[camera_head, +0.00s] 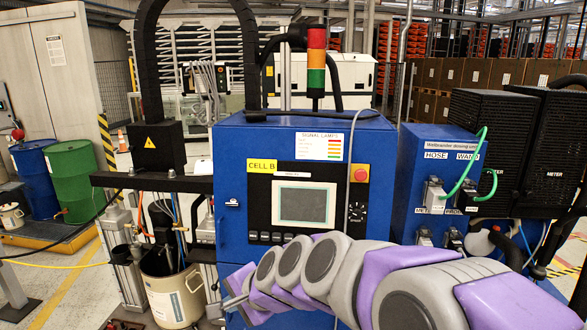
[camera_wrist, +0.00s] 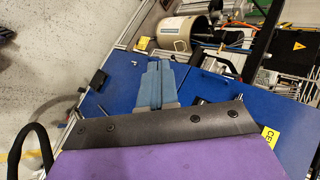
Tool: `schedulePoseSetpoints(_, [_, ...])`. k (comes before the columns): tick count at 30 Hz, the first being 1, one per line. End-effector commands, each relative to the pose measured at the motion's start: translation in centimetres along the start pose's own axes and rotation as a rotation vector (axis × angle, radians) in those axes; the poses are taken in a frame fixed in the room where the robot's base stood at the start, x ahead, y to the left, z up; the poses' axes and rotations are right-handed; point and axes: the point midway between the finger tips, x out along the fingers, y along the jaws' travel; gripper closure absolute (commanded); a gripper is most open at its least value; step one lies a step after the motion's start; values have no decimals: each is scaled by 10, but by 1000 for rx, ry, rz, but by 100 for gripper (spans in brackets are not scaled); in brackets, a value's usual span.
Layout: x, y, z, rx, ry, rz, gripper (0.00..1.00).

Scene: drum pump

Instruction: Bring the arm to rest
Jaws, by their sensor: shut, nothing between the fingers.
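My gripper (camera_head: 236,288) is at the left end of my grey and purple arm, in front of the lower part of the blue cabinet (camera_head: 228,150). In the wrist view my gripper (camera_wrist: 155,68) shows its two grey-blue fingers side by side, shut and empty. The blue cabinet lies behind them there, with the bucket (camera_wrist: 185,32) just beyond the tips. In the head view the beige bucket (camera_head: 175,298) stands left of my gripper. My arm hides the lower front of the cabinet.
The cabinet carries a screen (camera_head: 303,205), a red button (camera_head: 360,173) and a signal lamp (camera_head: 316,65). A second blue unit (camera_head: 406,180) with green hoses stands at right. Blue (camera_head: 38,180) and green (camera_head: 72,180) drums stand far left. Some floor at left is clear.

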Motion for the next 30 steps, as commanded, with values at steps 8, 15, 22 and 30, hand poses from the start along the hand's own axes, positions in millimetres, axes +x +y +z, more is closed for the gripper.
schedulePoseSetpoints(8, [-91, 162, 26, -386, -101, 387, 100])
schedulePoseSetpoints(15, [-170, 284, 53, -544, -248, 690, 100])
schedulePoseSetpoints(22, [-210, 337, 72, -575, -344, 820, 100])
schedulePoseSetpoints(30, [-213, 341, 74, -579, -354, 831, 100])
